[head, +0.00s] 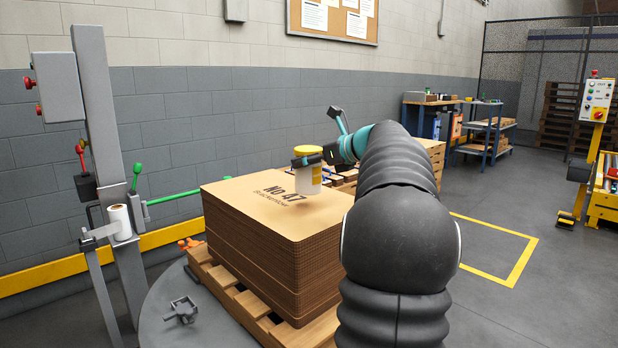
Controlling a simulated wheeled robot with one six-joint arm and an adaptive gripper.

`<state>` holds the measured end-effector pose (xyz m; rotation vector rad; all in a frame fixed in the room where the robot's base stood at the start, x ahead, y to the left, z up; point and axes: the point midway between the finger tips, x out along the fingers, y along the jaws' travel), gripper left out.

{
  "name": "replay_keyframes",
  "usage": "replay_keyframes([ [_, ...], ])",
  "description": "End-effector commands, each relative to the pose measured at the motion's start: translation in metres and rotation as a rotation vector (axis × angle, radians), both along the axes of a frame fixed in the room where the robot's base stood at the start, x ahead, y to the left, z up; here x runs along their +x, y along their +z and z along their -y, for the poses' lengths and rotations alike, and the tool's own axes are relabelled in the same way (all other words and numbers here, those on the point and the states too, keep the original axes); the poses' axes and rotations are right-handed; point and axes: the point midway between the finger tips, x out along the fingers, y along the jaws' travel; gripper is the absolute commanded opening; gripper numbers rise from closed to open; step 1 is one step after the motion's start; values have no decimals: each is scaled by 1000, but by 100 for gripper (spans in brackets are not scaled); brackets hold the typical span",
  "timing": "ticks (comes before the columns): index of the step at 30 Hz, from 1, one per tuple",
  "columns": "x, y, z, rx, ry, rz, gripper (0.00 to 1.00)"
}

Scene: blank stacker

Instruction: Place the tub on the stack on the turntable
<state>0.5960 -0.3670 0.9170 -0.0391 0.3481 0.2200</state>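The tub (312,184) is white with a yellow lid and stands upright at the far part of the cardboard stack's top. It looks to be at the surface, though I cannot tell for sure whether its base touches. The stack (255,215) of flat brown sheets is printed "No 47" and sits on a wooden pallet (245,300) on the grey turntable (165,335). My gripper (319,136) reaches in from the right with its two fingers spread apart. One finger crosses in front of the tub near its lid; the other points up, clear of it.
A grey post (100,150) with a film roll (120,222) and green and red levers stands at the left. A blue workbench (430,118) and a yellow control stand (592,140) are at the right. The floor in the yellow outline is clear.

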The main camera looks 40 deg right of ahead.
Motion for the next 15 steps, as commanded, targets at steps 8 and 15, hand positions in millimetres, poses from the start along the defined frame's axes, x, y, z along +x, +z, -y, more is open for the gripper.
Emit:
replay_keyframes([
  [8,0,-30,0,3,0,-3,30],
  [15,0,-40,0,0,-1,1,30],
])
